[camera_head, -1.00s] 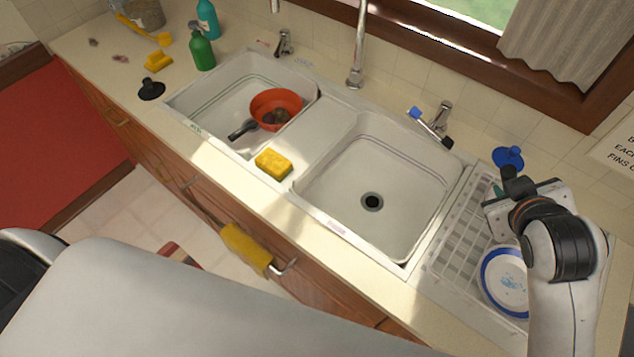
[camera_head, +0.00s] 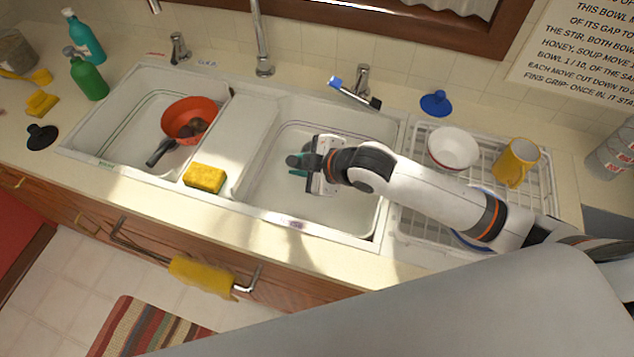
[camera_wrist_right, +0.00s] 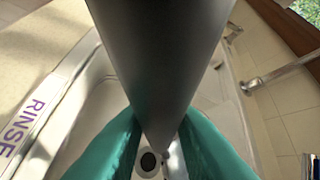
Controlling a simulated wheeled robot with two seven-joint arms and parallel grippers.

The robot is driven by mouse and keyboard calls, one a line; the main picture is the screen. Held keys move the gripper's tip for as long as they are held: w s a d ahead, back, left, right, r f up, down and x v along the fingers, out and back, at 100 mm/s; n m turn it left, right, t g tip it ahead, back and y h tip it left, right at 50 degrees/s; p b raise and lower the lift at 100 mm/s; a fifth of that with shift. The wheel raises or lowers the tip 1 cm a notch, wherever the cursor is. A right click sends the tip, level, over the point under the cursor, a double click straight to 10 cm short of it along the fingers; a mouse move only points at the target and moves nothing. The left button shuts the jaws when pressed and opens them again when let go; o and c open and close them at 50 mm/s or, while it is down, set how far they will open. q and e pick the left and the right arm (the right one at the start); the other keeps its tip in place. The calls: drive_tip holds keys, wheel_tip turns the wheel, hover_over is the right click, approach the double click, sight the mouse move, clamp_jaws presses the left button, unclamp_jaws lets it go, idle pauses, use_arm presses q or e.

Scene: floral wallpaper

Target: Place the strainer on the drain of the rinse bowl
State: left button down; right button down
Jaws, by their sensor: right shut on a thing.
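The rinse bowl (camera_head: 345,215) is the right sink basin; its purple RINSE label shows in the wrist view (camera_wrist_right: 22,128). My right gripper (camera_head: 297,168) is over this basin, its teal fingers shut on a dark grey thing (camera_head: 293,160). In the wrist view this thing (camera_wrist_right: 160,65) is long and tapers away between the fingers (camera_wrist_right: 158,145). It may be the strainer's handle; no strainer basket shows clearly. The dark drain (camera_wrist_right: 148,161) shows just beyond its tip, apart from it in the picture. In the head view my arm and gripper hide the drain. My left gripper is out of view.
A tap (camera_head: 262,40) stands behind the basins, and a blue-tipped brush (camera_head: 355,92) lies at the rear rim. A sponge (camera_head: 205,178) lies on the front ledge. The rack (camera_head: 415,160) holds a white bowl and yellow mug.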

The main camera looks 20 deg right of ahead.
wheel_tip(320, 180, down, 13)
drive_tip(key=p, duration=0.1)
drive_tip(key=shift+s+d+n+g+y+p, duration=0.15)
drive_tip(key=shift+d+n+g+y+p, duration=0.15)
drive_tip(key=shift+d+n+p, duration=0.1)
drive_tip(key=c, duration=1.3)
unclamp_jaws()
drive_tip(key=shift+f, duration=0.1)
drive_tip(key=shift+o, duration=0.2)
